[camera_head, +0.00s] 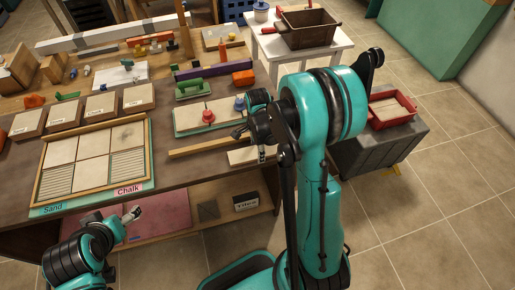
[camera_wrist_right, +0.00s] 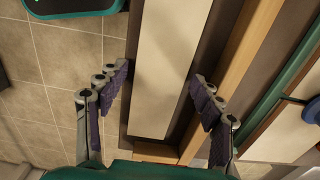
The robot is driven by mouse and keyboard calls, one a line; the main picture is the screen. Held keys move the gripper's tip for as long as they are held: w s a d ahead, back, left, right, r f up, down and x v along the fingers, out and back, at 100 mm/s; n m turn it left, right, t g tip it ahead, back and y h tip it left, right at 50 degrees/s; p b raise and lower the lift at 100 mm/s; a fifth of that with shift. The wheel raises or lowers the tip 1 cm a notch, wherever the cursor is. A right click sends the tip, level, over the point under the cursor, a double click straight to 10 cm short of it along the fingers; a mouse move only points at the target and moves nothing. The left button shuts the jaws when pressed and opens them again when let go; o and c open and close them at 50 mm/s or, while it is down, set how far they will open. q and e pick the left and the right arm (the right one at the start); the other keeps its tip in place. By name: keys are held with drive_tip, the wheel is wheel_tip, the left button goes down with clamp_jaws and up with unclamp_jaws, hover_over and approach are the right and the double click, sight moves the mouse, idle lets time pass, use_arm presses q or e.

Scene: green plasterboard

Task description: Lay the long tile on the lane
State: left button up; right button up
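A long cream tile (camera_head: 242,156) lies near the front edge of the dark table, partly hidden by my right arm in the head view. In the right wrist view the tile (camera_wrist_right: 168,65) runs lengthwise between the two open fingers of my right gripper (camera_wrist_right: 160,90), with a gap on each side. The right gripper (camera_head: 262,153) is mostly hidden behind its arm in the head view. My left gripper (camera_head: 131,215) is low in front of the table, away from the tile; its fingers are too small to read. I cannot tell which surface is the lane.
A wooden strip (camera_head: 205,147) lies beside the tile, also in the wrist view (camera_wrist_right: 235,75). Behind is a green-edged board (camera_head: 190,124) with red (camera_head: 208,116) and blue knobs. A framed tile panel (camera_head: 38,190) labelled Sand and Chalk lies left. A red tray (camera_head: 410,108) stands right.

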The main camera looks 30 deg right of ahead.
drive_tip(key=shift+r, duration=0.1)
wheel_tip(320, 180, up, 12)
idle(0.6)
idle(0.4)
drive_tip(key=s+a+r+n+t+b, duration=0.2)
drive_tip(key=s+a+n+t, duration=0.5)
drive_tip(key=n, duration=1.3)
drive_tip(key=s+a+r, duration=0.1)
drive_tip(key=s+a, duration=0.2)
drive_tip(key=s, duration=0.1)
drive_tip(key=shift+a+n, duration=0.3)
drive_tip(key=shift+s+d, duration=0.1)
